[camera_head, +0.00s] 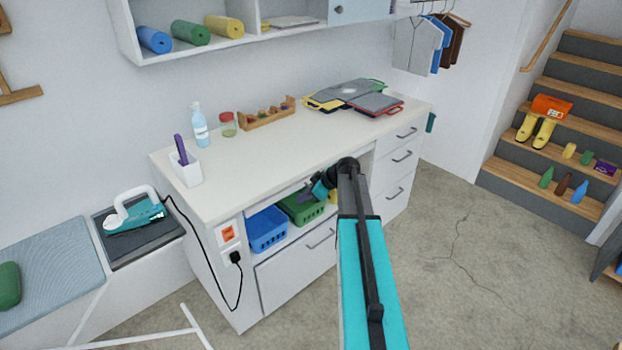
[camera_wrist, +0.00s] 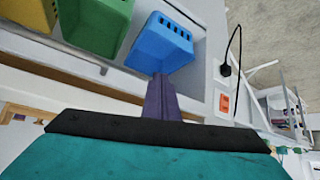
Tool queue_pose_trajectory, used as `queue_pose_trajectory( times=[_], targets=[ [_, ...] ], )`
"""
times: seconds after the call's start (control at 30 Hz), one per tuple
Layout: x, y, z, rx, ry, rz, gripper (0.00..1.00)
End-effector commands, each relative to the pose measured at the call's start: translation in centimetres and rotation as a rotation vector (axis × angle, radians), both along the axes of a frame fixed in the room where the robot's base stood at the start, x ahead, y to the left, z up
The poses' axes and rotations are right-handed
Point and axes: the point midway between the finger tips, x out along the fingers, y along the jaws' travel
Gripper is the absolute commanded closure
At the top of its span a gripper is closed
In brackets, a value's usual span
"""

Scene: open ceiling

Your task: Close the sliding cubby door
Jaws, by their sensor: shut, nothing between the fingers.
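The open cubby (camera_head: 290,236) under the white counter holds a blue basket (camera_head: 268,229), a green basket (camera_head: 302,206) and a yellow one (camera_head: 333,197), mostly behind my arm. I see no door panel across its visible part; its right end is hidden by my arm. My gripper (camera_head: 304,197) is at the cubby front, below the counter edge, before the green basket. In the wrist view, upside down, its purple fingers (camera_wrist: 161,98) are together and empty, overlapping the edge of the blue basket (camera_wrist: 160,43). Whether they touch anything is unclear.
A pale panel with a knob (camera_head: 357,11) sits on the upper wall shelf. A drawer (camera_head: 298,262) lies below the cubby. A black cord (camera_head: 239,285) hangs from the socket at the counter's left end. Open floor (camera_head: 470,270) lies to the right.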

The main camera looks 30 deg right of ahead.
Motion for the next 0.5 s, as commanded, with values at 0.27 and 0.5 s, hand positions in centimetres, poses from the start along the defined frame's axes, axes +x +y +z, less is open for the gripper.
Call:
queue_pose_trajectory(
  times=[0.27, 0.5],
  targets=[
    [-4.2, 9.8, -9.6, 0.085, 0.241, -0.04, 1.0],
    [-10.5, 18.0, -17.9, 0.118, 0.487, -0.107, 1.0]
  ],
)
